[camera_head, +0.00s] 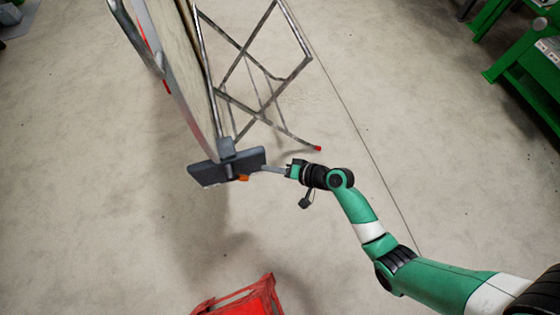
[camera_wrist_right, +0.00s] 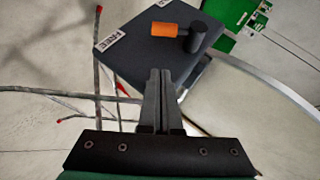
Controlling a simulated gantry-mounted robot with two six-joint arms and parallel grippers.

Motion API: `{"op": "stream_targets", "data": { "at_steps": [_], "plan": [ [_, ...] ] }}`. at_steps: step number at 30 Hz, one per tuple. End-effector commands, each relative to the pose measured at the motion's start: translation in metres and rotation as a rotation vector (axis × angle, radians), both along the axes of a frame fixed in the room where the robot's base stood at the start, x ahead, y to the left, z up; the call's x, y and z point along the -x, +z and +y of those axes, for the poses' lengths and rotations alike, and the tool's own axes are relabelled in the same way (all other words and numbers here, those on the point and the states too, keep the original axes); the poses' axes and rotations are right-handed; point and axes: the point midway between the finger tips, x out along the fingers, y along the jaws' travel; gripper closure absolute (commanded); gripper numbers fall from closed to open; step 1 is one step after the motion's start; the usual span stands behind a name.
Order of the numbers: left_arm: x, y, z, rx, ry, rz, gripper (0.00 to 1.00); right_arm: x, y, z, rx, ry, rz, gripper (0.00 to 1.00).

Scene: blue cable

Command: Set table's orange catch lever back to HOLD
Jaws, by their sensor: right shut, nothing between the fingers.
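The orange catch lever (camera_wrist_right: 165,29) sits on a dark catch plate (camera_wrist_right: 140,55) in the right wrist view. It joins a dark round pivot (camera_wrist_right: 203,37) and points left from it. A white label reading FREE (camera_wrist_right: 109,37) is at the plate's left corner. In the head view a bit of the lever (camera_head: 243,178) shows under the plate (camera_head: 205,174), at the lower end of the upended table (camera_head: 180,70). My right gripper (camera_head: 265,169) is shut and empty, just right of the plate, with its fingertips (camera_wrist_right: 160,72) below the lever in the wrist view. My left gripper is out of view.
The table's metal folding legs (camera_head: 255,70) spread to the right of the top, with a red foot cap (camera_head: 317,148). A red object (camera_head: 245,300) stands at the bottom edge. Green benches (camera_head: 525,60) are at upper right. The floor between is clear.

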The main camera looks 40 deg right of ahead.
Motion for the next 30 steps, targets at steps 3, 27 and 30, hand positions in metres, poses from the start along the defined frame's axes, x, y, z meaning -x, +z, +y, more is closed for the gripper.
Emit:
{"op": "stream_targets", "data": {
  "at_steps": [3,27,30],
  "plan": [
    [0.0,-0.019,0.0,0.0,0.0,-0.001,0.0,-0.022,-0.017,0.011,-0.001,0.004,-0.002,1.0],
    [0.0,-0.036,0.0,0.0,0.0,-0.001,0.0,-0.037,-0.039,0.048,0.0,0.0,0.0,1.0],
    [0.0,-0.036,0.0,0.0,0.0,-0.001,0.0,-0.036,-0.04,0.049,-0.001,0.0,0.0,1.0]
  ]
}}
